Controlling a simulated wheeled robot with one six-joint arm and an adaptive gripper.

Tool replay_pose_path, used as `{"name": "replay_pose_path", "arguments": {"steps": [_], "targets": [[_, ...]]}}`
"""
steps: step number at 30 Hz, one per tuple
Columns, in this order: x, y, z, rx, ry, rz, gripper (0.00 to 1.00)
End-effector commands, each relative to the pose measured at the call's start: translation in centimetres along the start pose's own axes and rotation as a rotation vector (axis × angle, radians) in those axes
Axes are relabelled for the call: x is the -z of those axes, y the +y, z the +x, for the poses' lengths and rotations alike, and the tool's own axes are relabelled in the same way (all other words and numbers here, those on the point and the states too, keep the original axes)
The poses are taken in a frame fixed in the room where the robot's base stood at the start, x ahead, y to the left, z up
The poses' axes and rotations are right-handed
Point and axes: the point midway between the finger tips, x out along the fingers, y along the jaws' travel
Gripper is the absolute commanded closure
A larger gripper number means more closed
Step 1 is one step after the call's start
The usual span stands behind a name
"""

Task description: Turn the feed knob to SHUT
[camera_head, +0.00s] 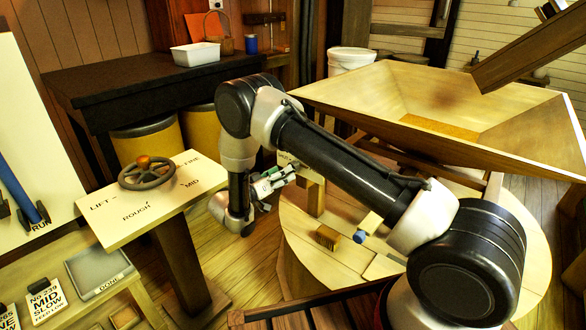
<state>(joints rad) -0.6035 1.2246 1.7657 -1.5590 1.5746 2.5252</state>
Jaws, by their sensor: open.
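My gripper (285,178) is open, at mid-picture, pointing right toward a small pale panel (312,174) on a post beside the hopper. The panel bears partly covered dark lettering that I cannot read in full. My gripper and arm cover much of this panel, and no feed knob shows clearly; I cannot tell whether one is between the fingers. The word SHUT is not readable anywhere. A dark handwheel (147,173) with an orange hub knob sits on a separate pale board (112,228) marked LIFT, ROUGH, MID and FINE, left of my gripper and apart from it.
A large wooden hopper (345,98) stands at right over the round millstone cover (510,262). A wooden block (327,237) and a small blue-ended piece (359,237) are on the cover. A dark bench (120,85) with a white tub (195,54) stands behind. Sign cards (47,301) lie lower left.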

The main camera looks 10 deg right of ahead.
Motion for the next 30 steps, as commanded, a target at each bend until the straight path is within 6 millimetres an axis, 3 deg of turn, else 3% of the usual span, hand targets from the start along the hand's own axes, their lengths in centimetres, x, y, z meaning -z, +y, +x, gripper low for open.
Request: {"name": "replay_pose_path", "arguments": {"steps": [6, 10, 21, 29, 30], "targets": [[-0.1, 0.1, 3.9, -0.004, -0.003, -0.002, 0.42], [-0.1, 0.1, 5.5, -0.003, -0.003, -0.003, 0.42], [-0.1, 0.1, 6.3, -0.001, -0.002, -0.004, 0.42], [-0.1, 0.1, 6.3, -0.001, -0.003, -0.005, 0.87], [-0.1, 0.1, 6.3, -0.001, -0.003, -0.005, 0.88]]}}
